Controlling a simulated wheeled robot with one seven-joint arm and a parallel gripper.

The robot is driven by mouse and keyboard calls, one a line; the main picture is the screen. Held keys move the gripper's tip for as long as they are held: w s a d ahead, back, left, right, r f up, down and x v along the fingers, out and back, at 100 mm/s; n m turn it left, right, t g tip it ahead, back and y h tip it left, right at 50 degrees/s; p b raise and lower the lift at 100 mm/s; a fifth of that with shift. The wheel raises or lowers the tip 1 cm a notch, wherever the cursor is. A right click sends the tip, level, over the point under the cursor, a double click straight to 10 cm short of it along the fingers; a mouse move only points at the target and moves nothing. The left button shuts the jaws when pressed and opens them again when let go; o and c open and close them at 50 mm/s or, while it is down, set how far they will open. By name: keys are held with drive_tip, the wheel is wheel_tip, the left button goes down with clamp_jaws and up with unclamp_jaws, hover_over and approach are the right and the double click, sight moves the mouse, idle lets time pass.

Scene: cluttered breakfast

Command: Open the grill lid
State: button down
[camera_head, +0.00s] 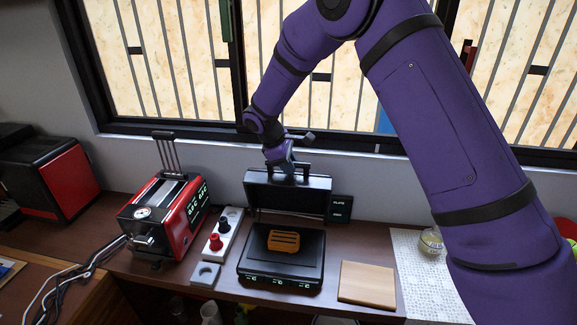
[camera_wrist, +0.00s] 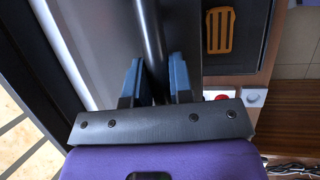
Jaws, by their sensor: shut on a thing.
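The grill stands on the wooden counter with its black lid (camera_head: 287,195) raised roughly upright at the back. Its flat dark base plate (camera_head: 255,262) lies open in front, with an orange slotted piece (camera_head: 284,241) on it. The orange piece also shows in the wrist view (camera_wrist: 221,30). My gripper (camera_head: 288,166) is at the lid's top edge, shut on the lid handle. In the wrist view the dark handle bar (camera_wrist: 151,40) runs between the two blue fingers of my gripper (camera_wrist: 154,80). The contact in the head view is small and partly hidden.
A red toaster (camera_head: 165,215) with a raised rack stands left of the grill. A white strip with a red knob (camera_head: 216,242) lies between them. A wooden board (camera_head: 367,284) lies to the right. The barred window is close behind the lid.

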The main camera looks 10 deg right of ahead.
drive_tip(key=c, duration=1)
unclamp_jaws()
drive_tip(key=shift+r, duration=0.1)
drive_tip(key=v, duration=1)
drive_tip(key=shift+a+r, duration=0.15)
drive_tip(key=shift+r, duration=0.05)
